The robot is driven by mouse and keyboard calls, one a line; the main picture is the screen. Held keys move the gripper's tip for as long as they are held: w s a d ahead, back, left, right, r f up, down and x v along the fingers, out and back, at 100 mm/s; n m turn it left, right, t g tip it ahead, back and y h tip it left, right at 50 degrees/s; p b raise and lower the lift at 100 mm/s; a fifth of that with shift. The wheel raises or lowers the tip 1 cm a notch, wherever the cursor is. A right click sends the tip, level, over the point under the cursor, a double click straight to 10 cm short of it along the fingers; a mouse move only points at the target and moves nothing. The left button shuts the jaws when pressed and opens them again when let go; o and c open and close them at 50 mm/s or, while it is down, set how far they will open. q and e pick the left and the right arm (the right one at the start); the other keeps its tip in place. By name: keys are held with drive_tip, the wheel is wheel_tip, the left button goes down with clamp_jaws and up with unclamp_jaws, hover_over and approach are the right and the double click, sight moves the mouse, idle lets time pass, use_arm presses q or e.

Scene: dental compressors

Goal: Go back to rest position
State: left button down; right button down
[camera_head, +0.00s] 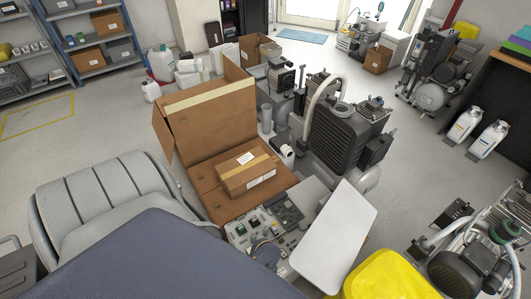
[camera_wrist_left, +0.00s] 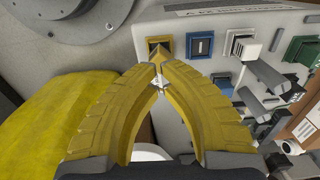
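My left gripper (camera_wrist_left: 159,72) shows in the left wrist view, with yellow curved fingers whose tips come together. I see nothing clearly held between them. Just beyond the tips is a yellow square button (camera_wrist_left: 160,47) on a pale control panel (camera_wrist_left: 188,75). Whether the tips touch it I cannot tell. Blue (camera_wrist_left: 200,44), white (camera_wrist_left: 243,45) and green (camera_wrist_left: 291,50) buttons line the panel to the right. In the head view the control panel (camera_head: 247,240) lies at the lower middle. Neither gripper can be made out there, and my right gripper is in neither view.
An open cardboard box (camera_head: 213,108) with a smaller closed carton (camera_head: 245,174) stands behind the panel. A dark compressor (camera_head: 340,135) is beside it. A white board (camera_head: 335,237) and a yellow item (camera_head: 388,277) lie at the lower right. Open floor (camera_head: 420,165) shows at right.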

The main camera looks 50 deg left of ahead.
use_arm(q)
drive_tip(key=shift+f, duration=1.8)
idle(0.4)
drive_tip(key=shift+r, duration=3.5)
